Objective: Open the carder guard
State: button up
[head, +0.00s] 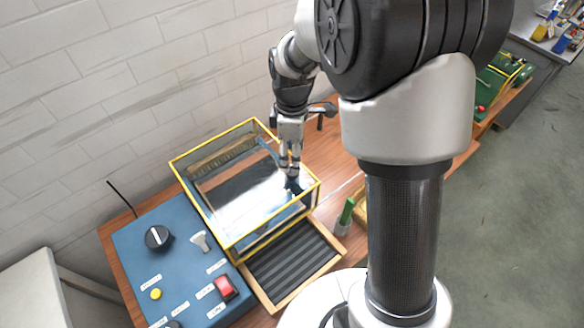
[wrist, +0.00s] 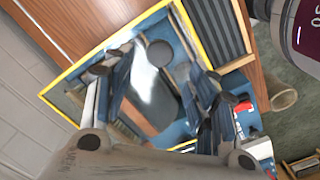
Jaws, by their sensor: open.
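The carder guard (head: 228,242) is a clear box with yellow edges. Its top lies level over the blue carder, so it looks shut. In the wrist view its yellow edge (wrist: 108,45) frames the blue machine and a bright reflection. A dark round knob (wrist: 160,53) shows there, with a similar fainter shape beside it that may be its reflection. My gripper (head: 290,170) is above the right part of the guard's top, pointing down. In the wrist view my gripper (wrist: 165,90) has its fingers wide apart with nothing between them. I cannot tell whether the fingertips touch the guard.
A blue control panel (head: 180,258) with a black dial, a yellow button and a red switch (head: 225,287) is at the left. A wood-framed ribbed tray (head: 292,262) lies in front of the guard. A cup with a green item (head: 345,216) stands to the right. A brick wall is behind.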

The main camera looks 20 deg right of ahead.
notch_tip(320, 180, down, 6)
jog(key=shift+f+b, duration=0.15)
jog(key=shift+b, duration=0.3)
grip_shut()
dwell(0.5)
